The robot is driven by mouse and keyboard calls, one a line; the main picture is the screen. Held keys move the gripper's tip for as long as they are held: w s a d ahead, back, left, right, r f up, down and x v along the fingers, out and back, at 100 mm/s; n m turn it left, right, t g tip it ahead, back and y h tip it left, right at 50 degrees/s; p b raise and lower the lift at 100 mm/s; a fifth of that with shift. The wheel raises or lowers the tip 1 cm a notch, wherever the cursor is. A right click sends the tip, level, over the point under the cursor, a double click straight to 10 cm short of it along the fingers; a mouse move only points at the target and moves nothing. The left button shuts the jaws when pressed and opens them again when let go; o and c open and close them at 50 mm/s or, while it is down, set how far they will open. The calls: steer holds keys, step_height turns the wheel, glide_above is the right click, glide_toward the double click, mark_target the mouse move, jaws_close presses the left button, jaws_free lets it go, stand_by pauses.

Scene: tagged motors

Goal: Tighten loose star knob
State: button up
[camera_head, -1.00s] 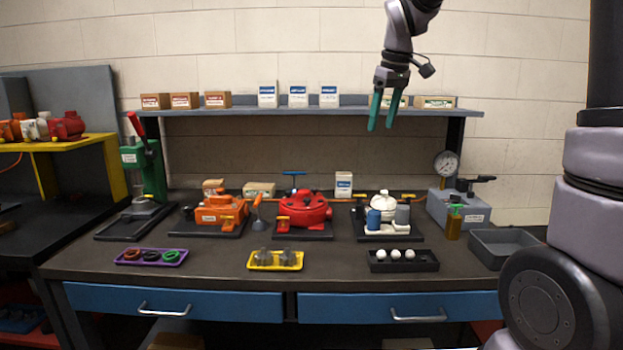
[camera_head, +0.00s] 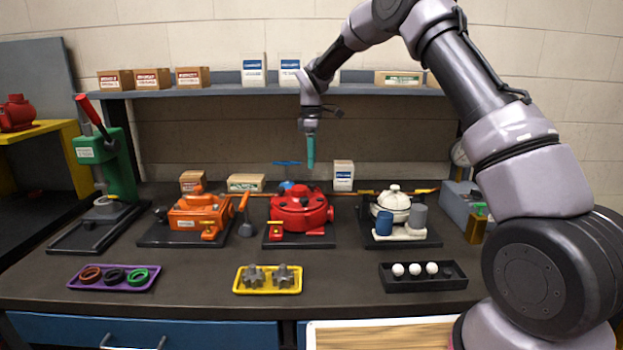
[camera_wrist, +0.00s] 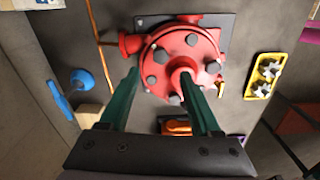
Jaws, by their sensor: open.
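My gripper (camera_head: 310,168) is open and empty, fingers pointing down, above the red round motor housing (camera_head: 300,212). In the wrist view, the teal fingers of my gripper (camera_wrist: 160,76) stand apart over the near edge of the red housing (camera_wrist: 203,50). Several dark grey knobs ring its top face, among them an upper knob (camera_wrist: 192,40), a left knob (camera_wrist: 151,81) and a right knob (camera_wrist: 213,67). I cannot tell which one is loose.
An orange motor (camera_head: 195,213) stands left of the red one, a white one (camera_head: 394,202) right. A blue T-handle (camera_head: 288,163) rises behind. A shelf (camera_head: 225,91) with boxes runs along the wall. A purple tray (camera_head: 113,287) and a black tray (camera_head: 424,284) lie in front.

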mark_target(312, 184)
step_height(312, 184, down, 7)
steer(key=shift+f, duration=0.2)
jaws_close()
